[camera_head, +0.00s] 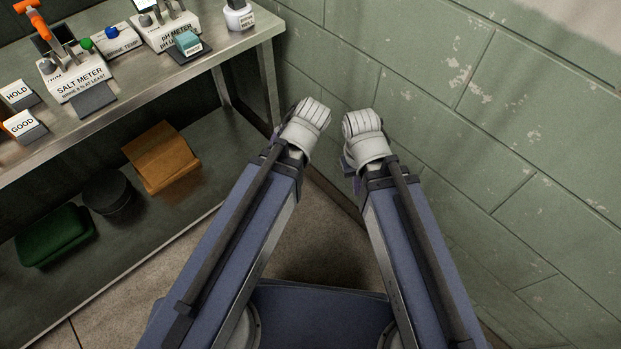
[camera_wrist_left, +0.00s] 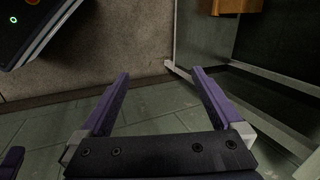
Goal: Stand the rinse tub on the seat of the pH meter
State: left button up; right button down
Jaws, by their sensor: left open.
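The pH meter (camera_head: 166,33) is a pale labelled block at the back of the steel bench. A small teal tub (camera_head: 188,42) with a white label, seemingly the rinse tub, is on the dark pad (camera_head: 190,56) at the meter's front. This pad looks like the seat; whether the tub rests flat is too small to tell. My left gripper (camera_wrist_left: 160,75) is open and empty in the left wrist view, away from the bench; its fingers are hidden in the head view. My right gripper (camera_head: 348,172) shows only a bit of purple below the wrist, so its jaws are unclear.
The salt meter (camera_head: 75,80) with an empty dark pad, HOLD and GOOD blocks, a brine temperature block (camera_head: 117,40) and a white bottle (camera_head: 238,16) stand on the bench (camera_head: 150,85). The lower shelf holds green, black and orange items. A block wall (camera_head: 480,120) is close on the right.

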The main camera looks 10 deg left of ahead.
pick_arm(q)
jog(key=s+d+f+n+g+h, duration=0.1)
jog(key=s+d+n+g+h, duration=0.1)
jog(key=s+d, duration=0.4)
jog(key=shift+d+f+n+h, duration=0.4)
jog(key=shift+d+n, duration=0.2)
jog(key=shift+d, duration=0.25)
